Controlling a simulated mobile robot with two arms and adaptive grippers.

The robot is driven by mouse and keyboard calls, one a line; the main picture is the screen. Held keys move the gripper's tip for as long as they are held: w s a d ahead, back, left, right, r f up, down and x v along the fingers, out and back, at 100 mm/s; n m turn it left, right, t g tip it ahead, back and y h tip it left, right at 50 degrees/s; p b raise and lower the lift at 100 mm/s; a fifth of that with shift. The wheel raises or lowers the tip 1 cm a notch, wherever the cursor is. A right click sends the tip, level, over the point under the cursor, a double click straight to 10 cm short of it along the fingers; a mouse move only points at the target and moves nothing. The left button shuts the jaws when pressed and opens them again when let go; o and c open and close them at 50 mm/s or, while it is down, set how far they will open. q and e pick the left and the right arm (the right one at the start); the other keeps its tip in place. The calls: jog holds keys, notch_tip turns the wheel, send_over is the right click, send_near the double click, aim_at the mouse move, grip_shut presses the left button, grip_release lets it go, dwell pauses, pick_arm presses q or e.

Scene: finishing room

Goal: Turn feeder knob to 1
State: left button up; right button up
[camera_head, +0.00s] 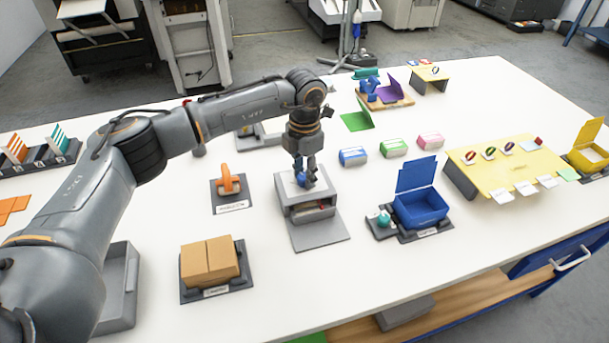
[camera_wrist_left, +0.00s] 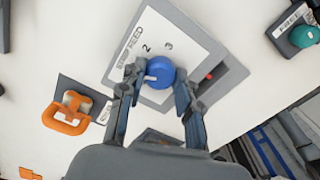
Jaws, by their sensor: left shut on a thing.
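The feeder (camera_head: 308,211) is a grey box with a pale top plate near the middle of the white table. Its blue round knob (camera_wrist_left: 160,72) shows in the wrist view on a white dial plate (camera_wrist_left: 180,38) printed with 2 and 3. No 1 is visible; the left finger covers part of the plate. A small white mark on the knob points to the left in the wrist view. My left gripper (camera_head: 304,178) points down over the feeder, shut on the knob (camera_head: 300,181); its fingers also show in the wrist view (camera_wrist_left: 157,84). My right gripper is not in view.
An orange-handled item (camera_head: 229,184) and cardboard boxes (camera_head: 210,262) stand left of the feeder. A blue open bin (camera_head: 421,208) stands to its right. Blue, green and pink packs (camera_head: 393,148) lie behind it. A yellow stand (camera_head: 510,165) is farther right.

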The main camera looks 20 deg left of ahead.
aim_at(304, 175)
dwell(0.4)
pick_arm(q)
jog(key=o, duration=1.2)
jog(key=shift+c, duration=0.2)
notch_tip(304, 175, up, 12)
